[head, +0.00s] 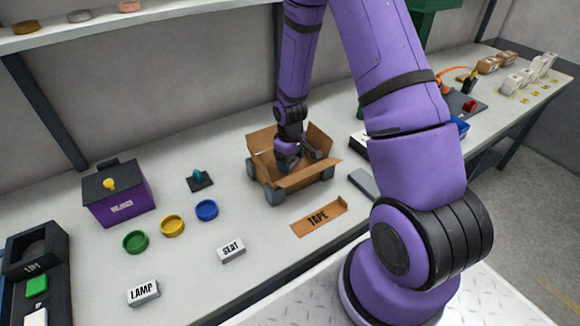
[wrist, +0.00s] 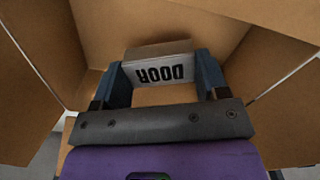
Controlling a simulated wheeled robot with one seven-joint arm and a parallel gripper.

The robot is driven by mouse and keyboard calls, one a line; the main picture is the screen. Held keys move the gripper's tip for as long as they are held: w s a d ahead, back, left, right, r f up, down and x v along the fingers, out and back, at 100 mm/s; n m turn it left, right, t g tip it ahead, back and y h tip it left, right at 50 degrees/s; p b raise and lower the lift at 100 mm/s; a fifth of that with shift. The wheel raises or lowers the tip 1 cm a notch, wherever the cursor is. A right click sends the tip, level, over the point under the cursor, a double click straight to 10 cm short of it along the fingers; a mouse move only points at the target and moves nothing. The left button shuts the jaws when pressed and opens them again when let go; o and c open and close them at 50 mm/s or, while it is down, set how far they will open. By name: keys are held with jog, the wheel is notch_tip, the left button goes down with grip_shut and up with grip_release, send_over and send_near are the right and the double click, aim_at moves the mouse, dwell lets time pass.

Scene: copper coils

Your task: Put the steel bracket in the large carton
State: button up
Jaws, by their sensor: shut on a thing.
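The large carton (head: 262,166) stands open on the bench, its flaps spread and grey blocks at its corners. My gripper (head: 290,158) reaches down inside it. In the wrist view my gripper (wrist: 161,78) has its two blue-grey fingers on either side of a pale block marked DOOR (wrist: 160,68), with the carton walls (wrist: 85,30) around it. Whether the block touches the carton floor I cannot tell. I cannot make out a thing that is clearly the steel bracket; a grey flat bar (head: 362,184) lies right of the carton.
A cardboard piece marked TAPE (head: 318,217) lies in front of the carton. Blocks marked SEAT (head: 231,250) and LAMP (head: 143,292), coloured round dishes (head: 172,225) and a purple box (head: 120,207) are to the left. My arm hides part of the bench on the right.

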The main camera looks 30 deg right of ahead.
jog(key=shift+f, duration=1.4)
jog(key=shift+f, duration=0.15)
jog(key=o, duration=0.9)
